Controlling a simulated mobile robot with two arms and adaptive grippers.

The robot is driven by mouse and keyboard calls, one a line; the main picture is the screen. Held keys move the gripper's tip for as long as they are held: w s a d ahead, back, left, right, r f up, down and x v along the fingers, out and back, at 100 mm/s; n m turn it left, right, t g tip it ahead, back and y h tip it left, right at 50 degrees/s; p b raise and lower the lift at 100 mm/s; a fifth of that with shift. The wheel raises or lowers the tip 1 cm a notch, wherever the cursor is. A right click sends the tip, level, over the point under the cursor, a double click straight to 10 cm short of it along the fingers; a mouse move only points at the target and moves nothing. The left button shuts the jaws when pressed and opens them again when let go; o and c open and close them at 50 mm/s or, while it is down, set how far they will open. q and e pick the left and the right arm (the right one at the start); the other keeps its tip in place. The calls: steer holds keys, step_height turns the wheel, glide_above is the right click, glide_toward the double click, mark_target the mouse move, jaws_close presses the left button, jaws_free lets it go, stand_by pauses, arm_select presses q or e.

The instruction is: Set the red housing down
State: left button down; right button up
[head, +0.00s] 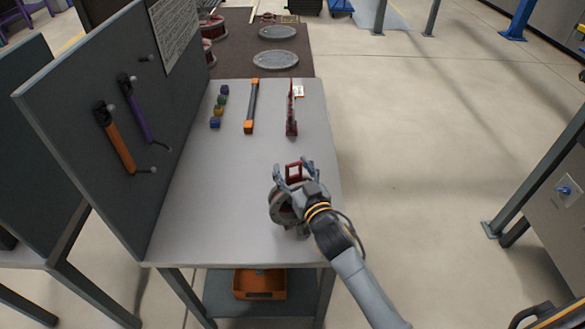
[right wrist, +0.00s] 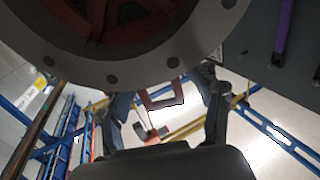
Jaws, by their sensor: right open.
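The red housing (head: 281,212), with a grey round flange and a red handle (head: 293,167), is at the near right part of the grey table, upright on its side. My right gripper (head: 294,172) is open, with its fingers on either side of the handle. In the right wrist view the bolted grey flange (right wrist: 140,75) and dark red inside of the housing fill the top. The red handle (right wrist: 163,97) shows between the spread fingers there, apart from them. My wrist hides part of the housing in the head view. My left gripper is not in view.
A pegboard (head: 95,90) with hanging tools stands left. The table's middle is clear.

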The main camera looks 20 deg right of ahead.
steer(key=shift+r, duration=0.1)
steer(key=s+d+b, duration=0.1)
steer(key=s+b, duration=0.1)
steer(key=s, duration=1)
steer(key=shift+d, duration=0.1)
